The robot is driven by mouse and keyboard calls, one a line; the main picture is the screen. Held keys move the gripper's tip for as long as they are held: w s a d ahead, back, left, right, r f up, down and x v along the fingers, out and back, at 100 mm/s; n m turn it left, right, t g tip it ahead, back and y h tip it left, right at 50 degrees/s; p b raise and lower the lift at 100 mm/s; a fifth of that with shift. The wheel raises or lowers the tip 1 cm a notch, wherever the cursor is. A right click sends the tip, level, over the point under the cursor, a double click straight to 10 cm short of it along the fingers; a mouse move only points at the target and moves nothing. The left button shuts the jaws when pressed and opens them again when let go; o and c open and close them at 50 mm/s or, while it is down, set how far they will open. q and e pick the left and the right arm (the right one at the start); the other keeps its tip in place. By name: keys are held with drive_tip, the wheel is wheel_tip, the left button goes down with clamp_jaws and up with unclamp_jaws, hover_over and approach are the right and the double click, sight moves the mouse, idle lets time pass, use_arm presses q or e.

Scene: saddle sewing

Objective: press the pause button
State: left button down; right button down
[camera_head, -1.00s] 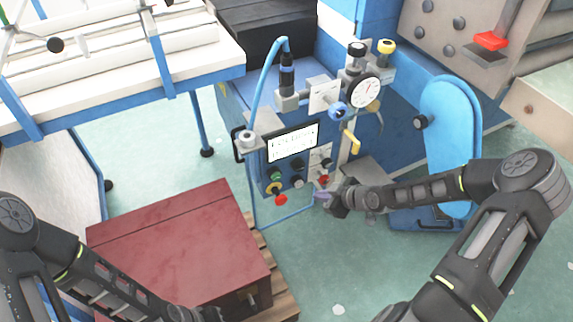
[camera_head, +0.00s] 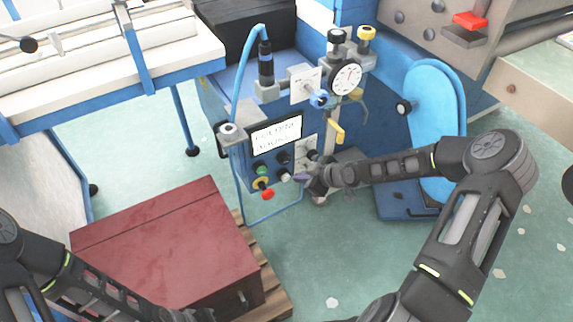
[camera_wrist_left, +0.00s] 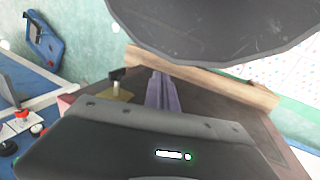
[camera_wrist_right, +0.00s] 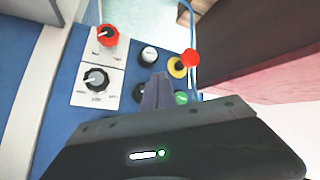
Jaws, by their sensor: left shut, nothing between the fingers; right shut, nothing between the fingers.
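The control panel (camera_head: 240,160) on the blue machine carries a screen and several buttons. No pause label is readable. A white button (camera_head: 286,177), a green button (camera_head: 262,170) and a red mushroom button (camera_head: 267,194) show on it. My right gripper (camera_head: 300,178) is shut and empty, just right of the white button. In the right wrist view its purple fingertips (camera_wrist_right: 158,90) overlap a black button (camera_wrist_right: 139,92), with the white button (camera_wrist_right: 148,55) above and the green button (camera_wrist_right: 181,98) to the right. Contact cannot be told. My left gripper (camera_wrist_left: 163,92) is shut and empty.
Two rotary knobs, one red (camera_wrist_right: 107,35) and one black (camera_wrist_right: 96,80), sit beside the buttons. A dark red box (camera_head: 160,240) stands on a wooden pallet (camera_head: 275,290) below the panel. A yellow lever (camera_head: 336,132) and blue cable (camera_head: 240,80) are nearby.

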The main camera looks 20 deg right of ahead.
sight(285, 160)
drive_tip(key=shift+w+a+b, duration=0.15)
drive_tip(key=shift+w+b, duration=0.2)
drive_tip(key=shift+w, duration=0.65)
drive_tip(key=shift+w+a+b, duration=0.15)
drive_tip(key=shift+w+b, duration=0.15)
drive_tip(key=shift+w, duration=0.75)
idle(0.5)
drive_tip(key=shift+w, duration=0.35)
drive_tip(key=shift+w+a+r+b, duration=0.1)
drive_tip(key=shift+w+a+b, duration=0.05)
drive_tip(key=shift+w+b, duration=0.4)
idle(0.6)
idle(0.4)
drive_tip(key=shift+s+p, duration=0.5)
drive_tip(key=shift+s, duration=0.5)
